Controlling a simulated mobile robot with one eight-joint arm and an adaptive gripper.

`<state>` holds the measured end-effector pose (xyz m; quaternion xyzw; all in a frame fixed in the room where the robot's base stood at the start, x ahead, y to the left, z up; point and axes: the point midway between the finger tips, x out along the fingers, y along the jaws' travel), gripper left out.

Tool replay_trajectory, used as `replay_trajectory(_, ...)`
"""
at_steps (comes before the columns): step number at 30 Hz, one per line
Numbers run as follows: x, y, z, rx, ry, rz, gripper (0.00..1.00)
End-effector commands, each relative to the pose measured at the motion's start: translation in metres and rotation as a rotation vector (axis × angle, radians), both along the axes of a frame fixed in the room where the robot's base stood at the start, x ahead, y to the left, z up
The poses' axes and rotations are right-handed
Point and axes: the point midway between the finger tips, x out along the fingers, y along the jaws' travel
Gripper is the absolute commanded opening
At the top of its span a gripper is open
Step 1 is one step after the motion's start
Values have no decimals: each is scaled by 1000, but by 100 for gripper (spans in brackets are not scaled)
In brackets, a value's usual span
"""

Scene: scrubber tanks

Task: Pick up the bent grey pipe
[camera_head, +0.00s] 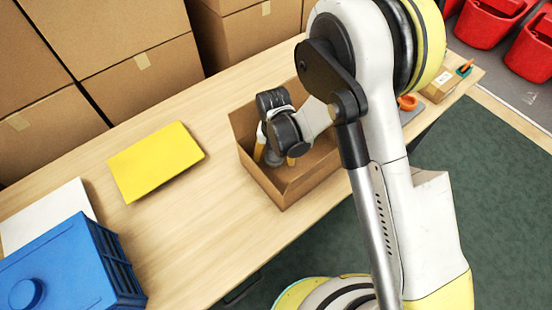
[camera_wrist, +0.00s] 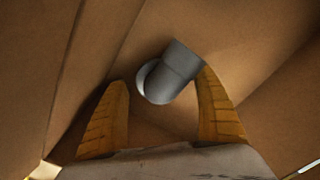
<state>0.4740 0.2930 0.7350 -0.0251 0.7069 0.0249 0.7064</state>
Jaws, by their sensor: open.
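The bent grey pipe (camera_wrist: 177,70) is inside the open cardboard box (camera_head: 289,188). In the wrist view its short grey end with a round flange shows between and beyond my fingertips, nearer the right finger. My gripper (camera_wrist: 163,80) is open, with its orange-yellow fingers on either side of the pipe; whether the right finger touches it I cannot tell. In the head view my wrist reaches down into the box, and the gripper and the box's inside are mostly hidden by it and the walls.
The box walls stand close around my gripper. The wooden table (camera_head: 190,240) holds a yellow folder (camera_head: 155,160), a blue crate (camera_head: 70,270) and a white sheet (camera_head: 45,213). A small carton (camera_head: 438,88) lies at the right end. Large cartons (camera_head: 140,75) stand behind.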

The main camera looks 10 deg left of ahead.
Motion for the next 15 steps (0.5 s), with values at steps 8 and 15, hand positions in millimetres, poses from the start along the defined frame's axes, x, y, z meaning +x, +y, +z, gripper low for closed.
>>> replay_trajectory(8,0,0,-1,0,0,0,65)
replay_trajectory(15,0,0,-1,0,0,0,19)
